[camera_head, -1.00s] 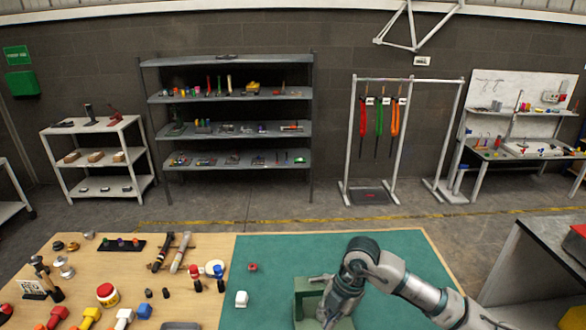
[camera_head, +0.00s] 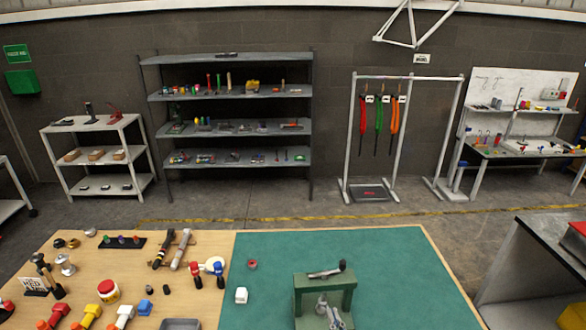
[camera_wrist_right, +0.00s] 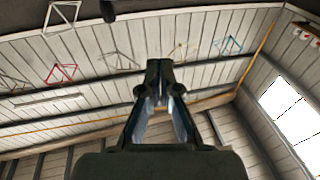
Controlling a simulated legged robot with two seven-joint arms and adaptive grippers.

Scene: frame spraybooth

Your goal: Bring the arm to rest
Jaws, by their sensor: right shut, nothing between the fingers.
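My right gripper shows in the right wrist view (camera_wrist_right: 158,68). Its dark fingers meet at the tips, with nothing between them. It points up toward the ceiling, clear of any object. The right arm no longer shows over the bench in the head view. A small green stand (camera_head: 325,281) is on the green mat, with a grey tool (camera_head: 327,271) lying on its top. Grey metal pieces (camera_head: 330,312) show at the front of the stand, cut by the lower picture edge. My left gripper is in neither view.
The green mat (camera_head: 400,265) is bare to the right of the stand. A white block (camera_head: 241,295) and a small red piece (camera_head: 252,264) lie left of it. The wooden bench side (camera_head: 120,268) is crowded with tools. A grey cabinet (camera_head: 535,260) stands at the right.

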